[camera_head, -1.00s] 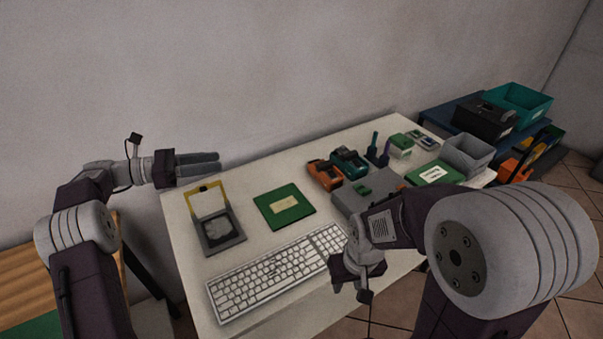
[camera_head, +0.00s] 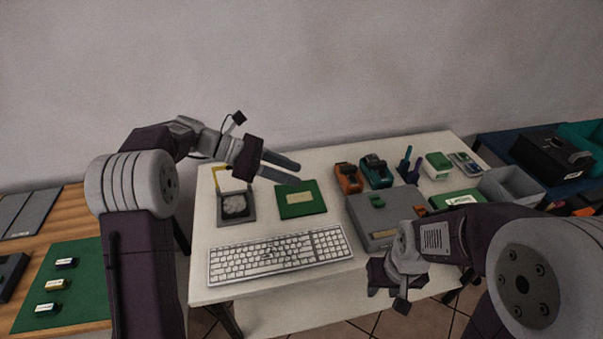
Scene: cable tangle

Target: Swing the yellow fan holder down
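The yellow fan holder (camera_head: 221,173) stands raised at the back edge of a dark grey base (camera_head: 222,220). A round pale fan-like part (camera_head: 235,206) lies in the base. My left arm crosses in front of part of the holder and hides it. My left gripper (camera_head: 299,175) is open and empty, with a gap between its fingers. It is above the table, to the right of the holder and over the back of a green board (camera_head: 297,203). My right gripper (camera_head: 388,282) hangs at the table's front edge, apart from the holder; its finger opening is unclear.
A white keyboard (camera_head: 281,255) lies in front of the base. A grey box (camera_head: 378,222), orange and teal tools (camera_head: 376,170) and an open grey bin (camera_head: 512,188) stand to the right. A wooden table with a green mat (camera_head: 72,288) is at left.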

